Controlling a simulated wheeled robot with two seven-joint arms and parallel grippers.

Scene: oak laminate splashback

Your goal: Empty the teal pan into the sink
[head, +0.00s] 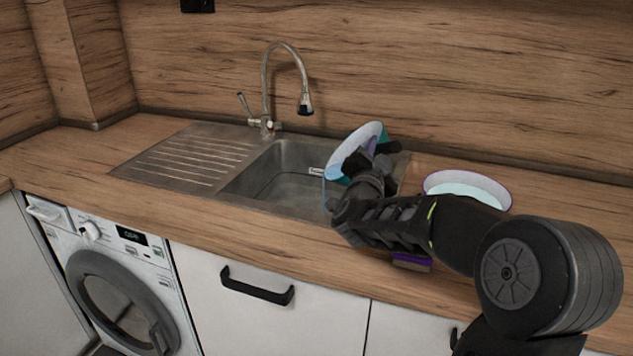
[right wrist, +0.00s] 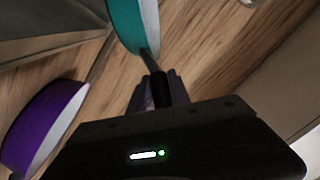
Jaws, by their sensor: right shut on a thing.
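The teal pan (head: 341,166) is tilted steeply over the right part of the sink (head: 285,185), its pale inside facing left. A thin blue streak of liquid runs down from its lower left lip into the basin. My right gripper (head: 372,180) is shut on the pan's dark handle. The right wrist view shows the handle between the fingers (right wrist: 157,92) and part of the teal pan (right wrist: 127,22). How much liquid stays in the pan is hidden. My left gripper is not in view.
A purple-rimmed pan (head: 467,187) with pale blue contents stands on the worktop right of the sink; its purple side (right wrist: 45,115) shows in the right wrist view. A curved tap (head: 285,85) rises behind the basin. The drainer (head: 175,160) and left worktop are clear.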

